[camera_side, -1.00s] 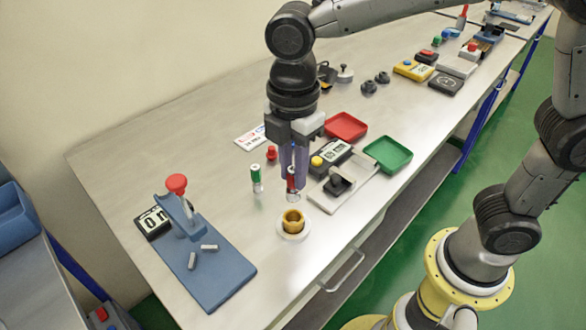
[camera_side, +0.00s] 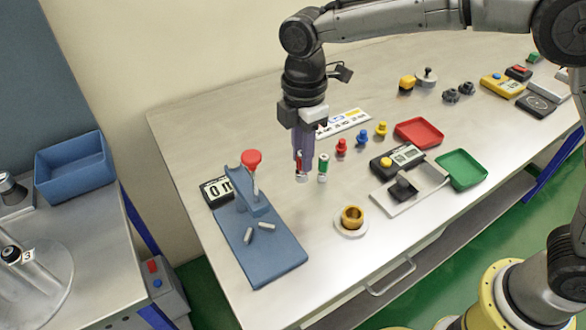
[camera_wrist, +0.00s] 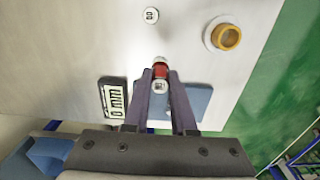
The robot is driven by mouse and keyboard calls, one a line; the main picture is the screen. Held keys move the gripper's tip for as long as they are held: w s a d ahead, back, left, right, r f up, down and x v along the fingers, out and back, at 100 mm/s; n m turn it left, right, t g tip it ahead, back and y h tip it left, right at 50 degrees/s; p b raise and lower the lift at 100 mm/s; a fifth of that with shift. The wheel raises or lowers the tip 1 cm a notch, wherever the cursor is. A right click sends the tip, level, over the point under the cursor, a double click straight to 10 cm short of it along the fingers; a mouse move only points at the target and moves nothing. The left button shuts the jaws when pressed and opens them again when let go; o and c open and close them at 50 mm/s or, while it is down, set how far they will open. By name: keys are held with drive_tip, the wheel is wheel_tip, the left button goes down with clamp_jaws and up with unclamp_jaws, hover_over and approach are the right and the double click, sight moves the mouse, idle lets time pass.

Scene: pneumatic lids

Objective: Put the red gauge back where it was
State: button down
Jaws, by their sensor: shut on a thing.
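The red gauge (camera_side: 299,174), a small upright cylinder with a red band and metal ends, is held between the fingertips of my gripper (camera_side: 302,160). My gripper is shut on it. In the wrist view the red gauge (camera_wrist: 160,71) shows between the two fingers (camera_wrist: 160,80). In the side view it is just left of the green gauge (camera_side: 322,168), which is upright. Whether the red gauge's lower end touches the table is unclear.
The blue stand (camera_side: 265,245) with a red knob and a display (camera_side: 215,190) is to the left. A brass ring (camera_side: 352,217) on a white base is at front right. Colored knobs (camera_side: 341,147) and red (camera_side: 419,131) and green (camera_side: 462,169) trays lie further right.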

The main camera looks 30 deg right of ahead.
drive_tip(key=shift+w+a+f, duration=0.15)
drive_tip(key=shift+w+f, duration=0.15)
drive_tip(key=shift+f, duration=0.6)
drive_tip(key=shift+w+a+f, duration=0.2)
drive_tip(key=shift+w+f, duration=0.05)
drive_tip(key=shift+f, duration=0.65)
drive_tip(key=shift+w+a+f, duration=0.15)
drive_tip(key=shift+w+f, duration=0.15)
drive_tip(key=shift+f, duration=0.6)
drive_tip(key=shift+f, duration=0.1)
drive_tip(key=c, duration=0.7)
unclamp_jaws()
drive_tip(key=shift+f, duration=0.1)
drive_tip(key=shift+c, duration=0.2)
wheel_tip(320, 180, up, 12)
drive_tip(key=shift+r, duration=0.2)
